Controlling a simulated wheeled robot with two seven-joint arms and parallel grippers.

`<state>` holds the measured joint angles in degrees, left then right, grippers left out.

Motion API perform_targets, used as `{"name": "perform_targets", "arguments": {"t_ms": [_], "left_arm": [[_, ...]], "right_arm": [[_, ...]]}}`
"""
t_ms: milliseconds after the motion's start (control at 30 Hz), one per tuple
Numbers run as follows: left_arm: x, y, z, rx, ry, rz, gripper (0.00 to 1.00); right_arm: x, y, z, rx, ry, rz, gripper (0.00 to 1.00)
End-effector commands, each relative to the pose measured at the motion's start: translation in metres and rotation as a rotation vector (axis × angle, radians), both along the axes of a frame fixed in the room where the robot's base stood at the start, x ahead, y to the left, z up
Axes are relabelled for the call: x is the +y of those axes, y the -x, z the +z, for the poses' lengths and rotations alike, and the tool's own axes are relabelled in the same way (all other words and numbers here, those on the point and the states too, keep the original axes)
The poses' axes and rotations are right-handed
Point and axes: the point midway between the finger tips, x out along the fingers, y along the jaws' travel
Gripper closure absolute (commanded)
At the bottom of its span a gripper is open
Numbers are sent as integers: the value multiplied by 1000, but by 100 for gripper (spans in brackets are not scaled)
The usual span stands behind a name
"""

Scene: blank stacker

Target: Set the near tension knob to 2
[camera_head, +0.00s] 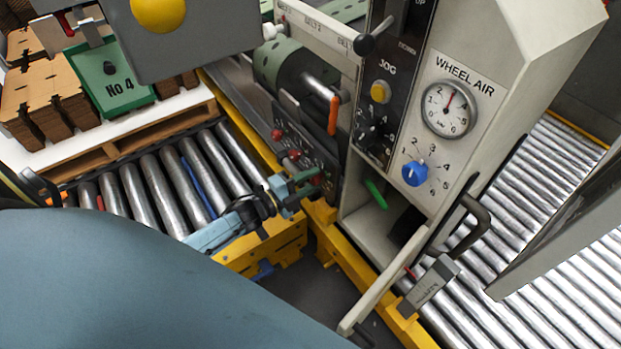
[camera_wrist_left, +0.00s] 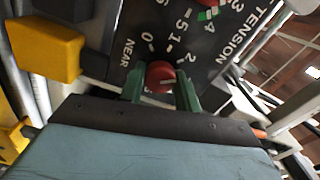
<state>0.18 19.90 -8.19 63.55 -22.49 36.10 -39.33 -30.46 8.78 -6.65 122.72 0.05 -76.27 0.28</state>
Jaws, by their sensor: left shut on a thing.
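The near tension knob is a red round knob (camera_wrist_left: 160,77) on a black panel, beside the word NEAR and the digits 0, 1 and 2 in the left wrist view. A pale mark shows on its face, on the side toward the 2, but I cannot read its exact setting. My left gripper (camera_wrist_left: 161,92) is shut on this knob, with one green finger on each side. In the head view my left gripper (camera_head: 300,189) reaches the lower end of the black knob panel (camera_head: 301,160), and its fingers partly hide the knob. My right gripper is not in view.
To the right stands a grey console with a WHEEL AIR gauge (camera_head: 449,108) and a blue knob (camera_head: 415,173). Yellow rails (camera_head: 262,245) run below my left gripper. Cardboard blanks (camera_head: 45,95) lie at left.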

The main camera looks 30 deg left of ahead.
Motion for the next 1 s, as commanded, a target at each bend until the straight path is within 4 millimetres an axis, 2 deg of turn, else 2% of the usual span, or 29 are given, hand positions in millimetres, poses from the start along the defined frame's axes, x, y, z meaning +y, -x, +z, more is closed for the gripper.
{"name": "perform_targets", "arguments": {"t_ms": [400,900,933,1000], "left_arm": [[0,0,0,65,155,0,90],[0,1,-1,72,171,0,90],[0,1,-1,72,171,0,66],[0,1,-1,72,171,0,57]], "right_arm": [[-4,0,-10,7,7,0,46],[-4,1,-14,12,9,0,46],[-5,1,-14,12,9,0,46],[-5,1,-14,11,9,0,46]]}}
